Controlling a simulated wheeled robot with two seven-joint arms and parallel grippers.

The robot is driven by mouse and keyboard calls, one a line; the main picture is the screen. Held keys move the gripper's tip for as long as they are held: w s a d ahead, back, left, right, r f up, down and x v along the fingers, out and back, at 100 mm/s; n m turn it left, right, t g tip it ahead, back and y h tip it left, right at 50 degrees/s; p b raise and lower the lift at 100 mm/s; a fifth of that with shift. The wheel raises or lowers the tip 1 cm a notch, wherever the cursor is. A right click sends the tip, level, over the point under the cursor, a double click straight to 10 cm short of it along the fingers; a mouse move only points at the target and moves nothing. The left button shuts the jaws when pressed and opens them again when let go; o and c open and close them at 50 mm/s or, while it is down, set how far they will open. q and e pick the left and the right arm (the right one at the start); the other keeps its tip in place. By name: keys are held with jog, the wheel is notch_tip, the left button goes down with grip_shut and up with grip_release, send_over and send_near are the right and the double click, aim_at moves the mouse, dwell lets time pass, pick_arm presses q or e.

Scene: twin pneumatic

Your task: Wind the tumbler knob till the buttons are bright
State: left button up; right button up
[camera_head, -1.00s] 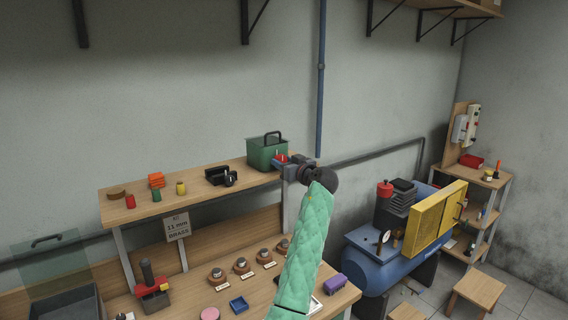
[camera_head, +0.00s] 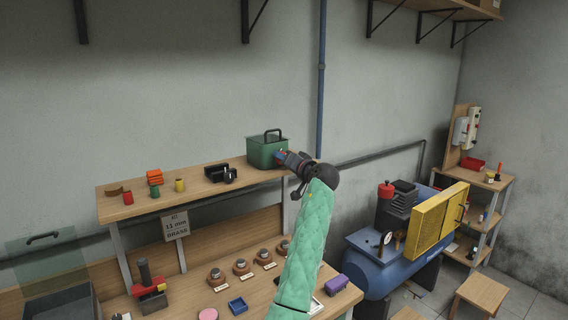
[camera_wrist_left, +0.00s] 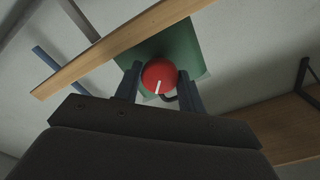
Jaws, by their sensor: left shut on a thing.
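The tumbler knob (camera_wrist_left: 159,76) is red with a white line and shows in the left wrist view, in front of the green box (camera_wrist_left: 185,50). My left gripper (camera_wrist_left: 160,82) has a finger on each side of it and is shut on it. In the head view, the left gripper (camera_head: 282,156) is at the right front of the green box (camera_head: 262,153), and hides most of the knob. Several round grey-topped pieces (camera_head: 240,266) on brown bases with labels stand on the bench; I cannot tell whether these are the buttons, and none looks lit. My right gripper is out of view.
The upper shelf (camera_head: 150,206) holds black blocks (camera_head: 220,173) and small coloured pieces. The bench below holds a red press (camera_head: 149,287), a blue tray (camera_head: 238,305) and a purple piece (camera_head: 337,284). A blue compressor (camera_head: 385,265) stands to the right.

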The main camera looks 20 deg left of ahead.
pick_arm(q)
jog(key=shift+r+m+p, duration=0.1)
jog(key=shift+m+p, duration=4.55)
jog(key=shift+m, duration=4.65)
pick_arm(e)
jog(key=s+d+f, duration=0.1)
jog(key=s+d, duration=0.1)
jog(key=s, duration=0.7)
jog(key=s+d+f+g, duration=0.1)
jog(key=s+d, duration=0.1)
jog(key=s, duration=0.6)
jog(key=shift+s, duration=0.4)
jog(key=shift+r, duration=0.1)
pick_arm(q)
jog(key=o, duration=1)
jog(key=shift+d, duration=0.1)
jog(key=shift+c, duration=0.2)
jog(key=shift+w, duration=0.1)
